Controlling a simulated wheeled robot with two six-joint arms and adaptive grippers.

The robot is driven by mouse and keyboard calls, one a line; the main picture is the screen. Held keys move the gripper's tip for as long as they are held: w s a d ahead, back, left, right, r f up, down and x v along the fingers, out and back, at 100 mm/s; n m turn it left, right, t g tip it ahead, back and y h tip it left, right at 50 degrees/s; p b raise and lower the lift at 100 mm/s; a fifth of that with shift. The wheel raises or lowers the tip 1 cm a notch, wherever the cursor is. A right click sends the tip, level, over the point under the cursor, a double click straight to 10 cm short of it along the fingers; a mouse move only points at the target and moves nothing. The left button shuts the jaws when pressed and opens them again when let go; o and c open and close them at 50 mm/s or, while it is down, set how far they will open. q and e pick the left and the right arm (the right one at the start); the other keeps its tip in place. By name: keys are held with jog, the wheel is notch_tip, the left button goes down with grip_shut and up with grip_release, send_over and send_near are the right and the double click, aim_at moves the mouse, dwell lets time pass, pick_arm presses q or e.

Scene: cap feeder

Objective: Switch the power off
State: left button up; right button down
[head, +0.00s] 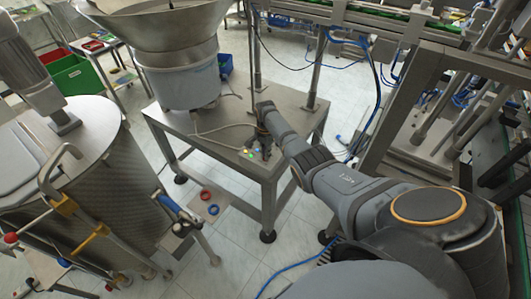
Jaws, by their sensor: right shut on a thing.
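A small control panel with green, yellow and blue lit buttons (248,153) sits at the front right corner of the steel table (225,170). My right arm reaches in from the lower right, and my right gripper (264,150) is at the panel, just right of the lit buttons. Its fingers point down and are shut on what seems to be the power switch. The switch itself is hidden by the gripper, so its setting cannot be told. My left gripper is not in view.
A feeder bowl (168,30) on a white drum (182,83) stands on the same table, with a cable beside it. A large steel tank (75,170) is at left. A conveyor frame stands right.

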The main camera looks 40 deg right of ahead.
jog(key=n, duration=0.4)
jog(key=shift+n+p, duration=0.3)
jog(key=shift+p, duration=0.05)
jog(key=shift+n, duration=1.9)
jog(key=c, duration=1.4)
grip_release()
jog(key=shift+c, duration=0.2)
notch_tip(320, 180, up, 12)
